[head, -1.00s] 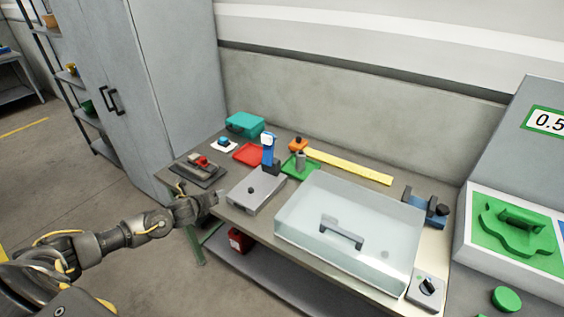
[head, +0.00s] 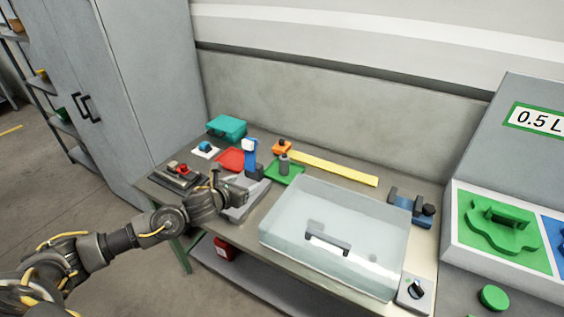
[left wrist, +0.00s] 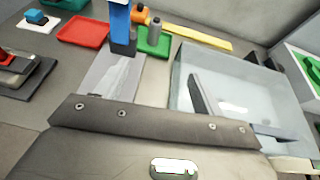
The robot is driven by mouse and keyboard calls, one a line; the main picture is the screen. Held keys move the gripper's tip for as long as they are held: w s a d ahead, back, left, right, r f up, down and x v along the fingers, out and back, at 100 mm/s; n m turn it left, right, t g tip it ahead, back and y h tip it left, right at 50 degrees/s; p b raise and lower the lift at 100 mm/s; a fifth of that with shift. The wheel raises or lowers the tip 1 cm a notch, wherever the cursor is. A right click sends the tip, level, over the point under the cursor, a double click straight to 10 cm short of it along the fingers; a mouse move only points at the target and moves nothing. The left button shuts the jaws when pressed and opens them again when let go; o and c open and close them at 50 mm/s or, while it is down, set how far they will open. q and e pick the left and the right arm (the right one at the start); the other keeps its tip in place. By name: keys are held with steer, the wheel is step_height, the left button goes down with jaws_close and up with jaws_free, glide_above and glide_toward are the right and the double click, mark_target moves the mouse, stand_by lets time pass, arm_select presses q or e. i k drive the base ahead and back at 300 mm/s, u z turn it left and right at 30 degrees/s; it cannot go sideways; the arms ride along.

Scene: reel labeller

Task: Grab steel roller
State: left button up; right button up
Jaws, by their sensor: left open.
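A small grey metal cylinder, which looks like the steel roller (head: 284,164), stands upright on a green tray (head: 292,177) on the bench. It also shows in the left wrist view (left wrist: 155,34), just right of a blue upright. My left gripper (head: 236,189) is open and empty over the grey plate at the foot of the blue upright, to the left of and nearer than the roller. The gripper's body fills the bottom of the left wrist view, and its fingertips are hard to make out there. My right gripper is not in view.
The blue upright (head: 249,153) stands between my gripper and the roller. An orange-topped piece (head: 281,146) is just behind the roller. A clear lidded box (head: 340,220) lies to the right. A red tray (head: 230,160) and a yellow strip (head: 335,170) lie nearby.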

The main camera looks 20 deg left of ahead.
mark_target(284, 159)
steer(key=i, duration=0.85)
steer(key=z, duration=0.05)
